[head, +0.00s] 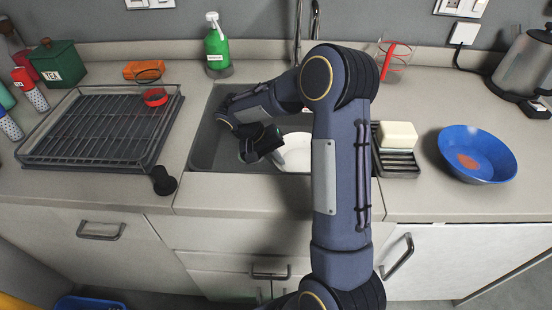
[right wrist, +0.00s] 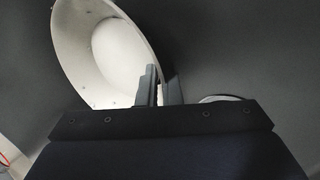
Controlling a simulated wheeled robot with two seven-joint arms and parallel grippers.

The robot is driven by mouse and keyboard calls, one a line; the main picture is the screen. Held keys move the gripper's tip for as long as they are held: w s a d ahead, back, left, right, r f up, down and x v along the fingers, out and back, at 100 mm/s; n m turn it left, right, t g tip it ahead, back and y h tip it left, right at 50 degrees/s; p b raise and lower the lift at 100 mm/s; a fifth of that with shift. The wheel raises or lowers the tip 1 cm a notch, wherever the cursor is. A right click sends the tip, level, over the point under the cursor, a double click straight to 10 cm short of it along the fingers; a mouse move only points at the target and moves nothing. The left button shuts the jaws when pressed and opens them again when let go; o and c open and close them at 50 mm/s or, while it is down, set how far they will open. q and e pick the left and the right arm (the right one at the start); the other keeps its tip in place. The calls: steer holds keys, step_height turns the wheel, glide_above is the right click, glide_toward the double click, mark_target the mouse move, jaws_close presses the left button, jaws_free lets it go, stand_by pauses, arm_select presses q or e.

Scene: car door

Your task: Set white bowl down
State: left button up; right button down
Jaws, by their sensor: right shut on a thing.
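The white bowl (right wrist: 118,55) shows in the right wrist view, tilted, with its hollow side in sight. My right gripper (right wrist: 160,85) is shut on the bowl's rim, one finger inside the wall and one outside. In the head view my right gripper (head: 262,145) is down over the sink (head: 205,150). A white rounded surface (head: 297,152) shows beside it, partly behind my arm; it seems to be the bowl. Whether the bowl touches the sink floor cannot be told. My left gripper is not in view.
A drying rack (head: 95,130) with a red ring-shaped item (head: 155,97) stands left of the sink. A soap holder (head: 397,162) with a pale block and a blue bowl (head: 490,160) are on the right. A green bottle (head: 216,45) stands behind. A white edge (right wrist: 222,98) shows beyond the gripper.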

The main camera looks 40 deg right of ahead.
steer(key=c, duration=1.9)
jaws_free()
steer(key=shift+f, duration=0.1)
steer(key=shift+a+r, duration=0.1)
steer(key=shift+r, duration=0.25)
steer(key=p+v, duration=0.1)
steer(key=v, duration=1)
steer(key=shift+r, duration=0.3)
steer(key=shift+w, duration=0.15)
